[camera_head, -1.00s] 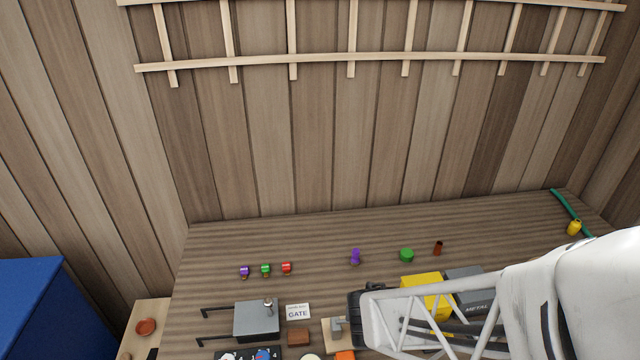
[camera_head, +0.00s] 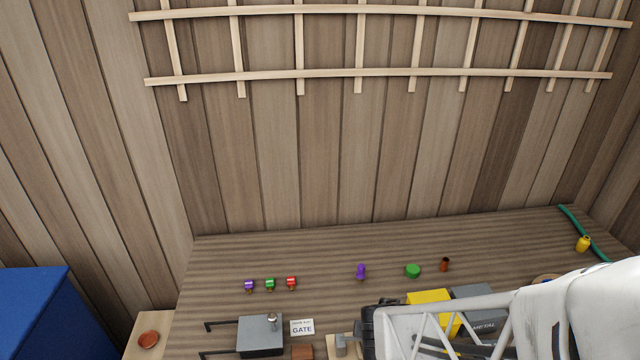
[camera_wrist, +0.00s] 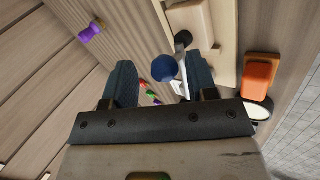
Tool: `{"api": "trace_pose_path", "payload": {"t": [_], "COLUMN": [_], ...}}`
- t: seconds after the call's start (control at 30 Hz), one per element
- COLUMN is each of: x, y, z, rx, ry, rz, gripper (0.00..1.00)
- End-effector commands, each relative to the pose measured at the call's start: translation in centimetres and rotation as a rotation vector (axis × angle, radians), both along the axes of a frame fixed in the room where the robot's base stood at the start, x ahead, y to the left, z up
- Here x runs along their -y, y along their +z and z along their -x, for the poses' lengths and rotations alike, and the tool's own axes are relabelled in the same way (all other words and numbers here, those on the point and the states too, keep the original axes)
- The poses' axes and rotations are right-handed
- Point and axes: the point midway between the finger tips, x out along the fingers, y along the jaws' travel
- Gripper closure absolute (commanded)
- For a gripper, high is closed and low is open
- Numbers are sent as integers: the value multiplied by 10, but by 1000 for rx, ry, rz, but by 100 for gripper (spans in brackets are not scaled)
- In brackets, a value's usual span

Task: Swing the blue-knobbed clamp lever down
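The blue knob (camera_wrist: 165,68) of the clamp lever shows in the wrist view, in the gap between my fingertips. A dark joint (camera_wrist: 183,38) and a pale mount on a light wooden board (camera_wrist: 225,45) are just beyond it. My gripper (camera_wrist: 160,80) is open, with one dark finger on each side of the knob; I cannot tell whether either touches it. In the head view, the dark end of my gripper (camera_head: 370,328) is at the lower edge, beside a grey bracket (camera_head: 341,345) on a wooden board. The knob cannot be made out there.
An orange block (camera_wrist: 261,75) is right of the board. In the head view, a grey box (camera_head: 260,336) with dark handles and a GATE card (camera_head: 302,327) stand left. A yellow block (camera_head: 428,297) and a METAL box (camera_head: 480,310) are by my arm.

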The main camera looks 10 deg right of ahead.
Motion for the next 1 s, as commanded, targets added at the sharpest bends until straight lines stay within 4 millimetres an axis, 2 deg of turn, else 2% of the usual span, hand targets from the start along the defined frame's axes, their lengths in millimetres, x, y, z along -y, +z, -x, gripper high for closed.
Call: {"api": "trace_pose_path", "payload": {"t": [0.47, 1.0], "x": [-1, -3], "y": [3, 32], "z": [4, 23], "rx": [-2, -2], "ry": [0, 0], "rz": [0, 0], "gripper": [47, 47]}}
